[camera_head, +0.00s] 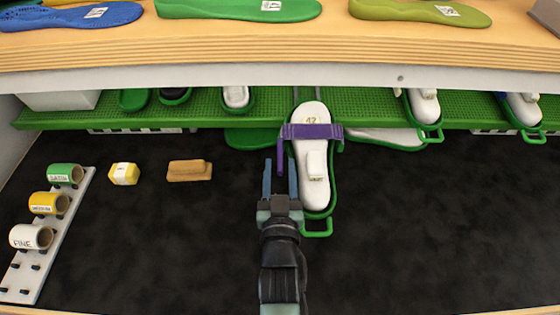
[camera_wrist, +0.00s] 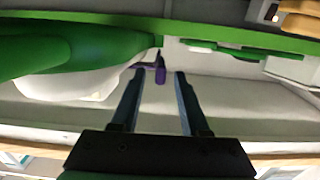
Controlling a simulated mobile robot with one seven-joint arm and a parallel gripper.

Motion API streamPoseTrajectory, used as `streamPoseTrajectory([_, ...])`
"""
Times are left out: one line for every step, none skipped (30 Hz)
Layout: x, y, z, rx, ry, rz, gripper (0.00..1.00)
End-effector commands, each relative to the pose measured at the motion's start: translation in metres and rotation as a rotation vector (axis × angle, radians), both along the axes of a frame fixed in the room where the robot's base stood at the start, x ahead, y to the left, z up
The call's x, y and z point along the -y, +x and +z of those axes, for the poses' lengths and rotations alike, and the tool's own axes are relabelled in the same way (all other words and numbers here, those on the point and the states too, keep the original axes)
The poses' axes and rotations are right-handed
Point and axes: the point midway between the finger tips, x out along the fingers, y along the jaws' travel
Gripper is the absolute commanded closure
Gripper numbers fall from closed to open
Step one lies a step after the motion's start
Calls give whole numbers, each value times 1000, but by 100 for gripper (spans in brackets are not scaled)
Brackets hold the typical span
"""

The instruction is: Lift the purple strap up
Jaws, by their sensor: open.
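The purple strap (camera_head: 311,131) lies across a white foot-shaped form (camera_head: 314,180) marked 42, which sits in a green frame (camera_head: 330,208) with a handle. One strap end hangs down on the left side of the form. My gripper (camera_head: 281,165) is open, just left of the form and below the strap's left end. In the wrist view, the purple strap end (camera_wrist: 160,71) shows between and slightly beyond the fingertips of my gripper (camera_wrist: 160,75). I cannot tell whether a finger touches it.
A green shelf (camera_head: 385,105) with more white forms runs behind. A wooden upper shelf (camera_head: 340,45) with insoles overhangs the front. Left stand a roll rack (camera_head: 30,268), a yellow block (camera_head: 124,174) and a brown block (camera_head: 189,170). The dark surface (camera_head: 440,230) at right is clear.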

Motion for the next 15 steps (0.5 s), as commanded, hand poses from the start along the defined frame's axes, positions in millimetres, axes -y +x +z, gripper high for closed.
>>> streamPoseTrajectory([0, 5, 1, 0, 0, 0, 55])
streamPoseTrajectory([0, 7, 1, 1, 0, 0, 55])
streamPoseTrajectory([0, 9, 1, 0, 0, 0, 55])
streamPoseTrajectory([0, 10, 1, 0, 0, 0, 55])
streamPoseTrajectory([0, 11, 0, 0, 0, 0, 55])
streamPoseTrajectory([0, 12, 0, 0, 0, 0, 55])
streamPoseTrajectory([0, 12, 0, 0, 0, 0, 55])
streamPoseTrajectory([0, 12, 0, 0, 0, 0, 55])
streamPoseTrajectory([0, 12, 0, 0, 0, 0, 55])
streamPoseTrajectory([0, 12, 0, 0, 0, 0, 55])
streamPoseTrajectory([0, 12, 0, 0, 0, 0, 55])
streamPoseTrajectory([0, 12, 0, 0, 0, 0, 55])
streamPoseTrajectory([0, 12, 0, 0, 0, 0, 55])
streamPoseTrajectory([0, 12, 0, 0, 0, 0, 55])
streamPoseTrajectory([0, 12, 0, 0, 0, 0, 62])
